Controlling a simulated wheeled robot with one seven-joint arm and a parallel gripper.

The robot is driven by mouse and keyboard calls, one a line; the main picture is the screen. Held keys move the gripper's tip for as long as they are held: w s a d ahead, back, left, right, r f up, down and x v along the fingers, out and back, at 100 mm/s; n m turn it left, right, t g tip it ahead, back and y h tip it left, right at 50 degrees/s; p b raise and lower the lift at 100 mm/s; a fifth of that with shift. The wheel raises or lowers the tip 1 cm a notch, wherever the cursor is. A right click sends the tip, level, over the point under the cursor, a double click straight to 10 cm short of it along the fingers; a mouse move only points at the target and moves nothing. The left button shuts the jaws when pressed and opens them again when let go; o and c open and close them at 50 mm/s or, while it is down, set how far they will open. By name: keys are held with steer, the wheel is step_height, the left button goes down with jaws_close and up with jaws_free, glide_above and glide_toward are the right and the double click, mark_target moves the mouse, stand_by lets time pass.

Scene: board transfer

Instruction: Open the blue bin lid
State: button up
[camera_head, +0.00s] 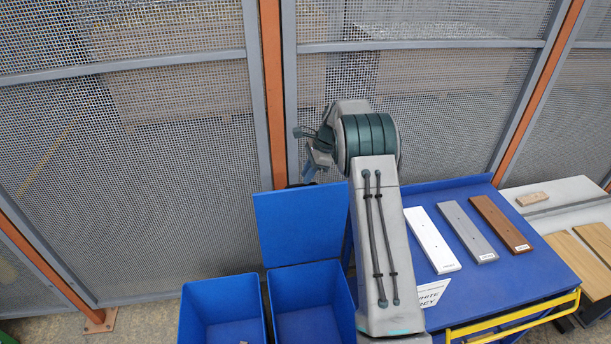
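The blue bin (312,302) stands at the bottom middle with its inside open to view. Its flat blue lid (300,222) stands raised, nearly upright, at the bin's back edge. My arm comes up from the bottom, passes right of the lid and bends over at the top. My gripper (312,172) is just above the lid's top edge in the picture, partly hidden by the arm. I cannot tell whether it touches the lid, or whether its fingers are open or shut.
A second blue bin (222,312) stands open at left. A blue table (535,262) at right carries white (432,240), grey (467,232) and brown (500,223) boards and a partly hidden sign (432,294). A yellow rail (515,319) runs along its front. Mesh fencing (130,170) closes the back.

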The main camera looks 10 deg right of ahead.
steer(key=shift+x, duration=1.3)
